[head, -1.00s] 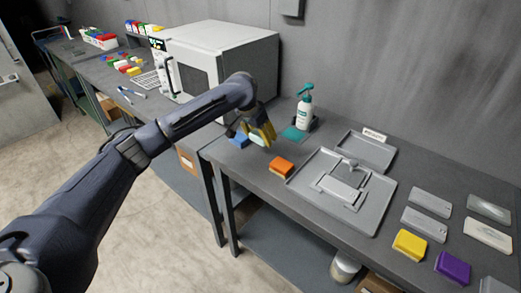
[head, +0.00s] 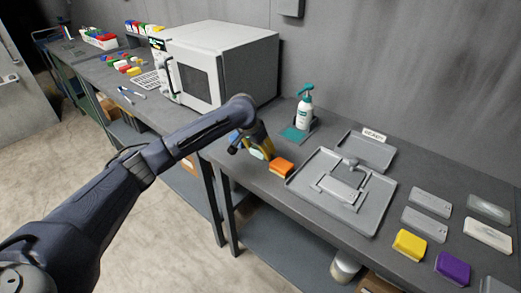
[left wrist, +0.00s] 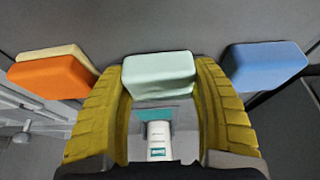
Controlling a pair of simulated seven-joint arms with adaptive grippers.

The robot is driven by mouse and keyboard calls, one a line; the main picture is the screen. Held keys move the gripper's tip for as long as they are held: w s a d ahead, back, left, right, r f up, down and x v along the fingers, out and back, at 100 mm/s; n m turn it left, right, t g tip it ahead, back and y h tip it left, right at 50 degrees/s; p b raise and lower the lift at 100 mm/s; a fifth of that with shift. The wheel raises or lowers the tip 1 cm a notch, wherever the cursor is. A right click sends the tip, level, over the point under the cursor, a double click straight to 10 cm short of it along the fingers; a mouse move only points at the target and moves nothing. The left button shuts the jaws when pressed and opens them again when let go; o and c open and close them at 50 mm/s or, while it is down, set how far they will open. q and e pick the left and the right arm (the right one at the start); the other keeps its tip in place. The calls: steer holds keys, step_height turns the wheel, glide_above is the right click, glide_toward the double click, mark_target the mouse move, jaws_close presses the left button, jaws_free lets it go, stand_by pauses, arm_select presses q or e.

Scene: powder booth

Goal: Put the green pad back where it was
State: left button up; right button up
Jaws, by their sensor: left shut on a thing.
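My left gripper (head: 259,143) is shut on a pale green pad (left wrist: 159,76), which sits between its yellow fingers in the left wrist view. In the head view a small part of the green pad (head: 257,154) shows below the fingers, near the bench's front edge. An orange pad (head: 281,167) with a pale underside lies just right of it. It is on the left in the left wrist view (left wrist: 50,77). A blue pad (left wrist: 264,67) is on the other side, mostly hidden by my gripper in the head view. I cannot tell whether the green pad touches the bench. My right gripper is not in view.
A pump bottle (head: 304,112) stands behind, beside a flat teal square (head: 295,134). A grey tray fixture (head: 372,212) lies right of the orange pad. Yellow (head: 409,244) and purple (head: 452,266) pads lie farther right. A white microwave-like box (head: 235,60) stands at the back left.

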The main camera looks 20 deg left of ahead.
arm_select(q)
steer(key=shift+f, duration=0.1)
steer(key=o, duration=1)
steer(key=shift+o, duration=0.2)
steer(key=v, duration=1.2)
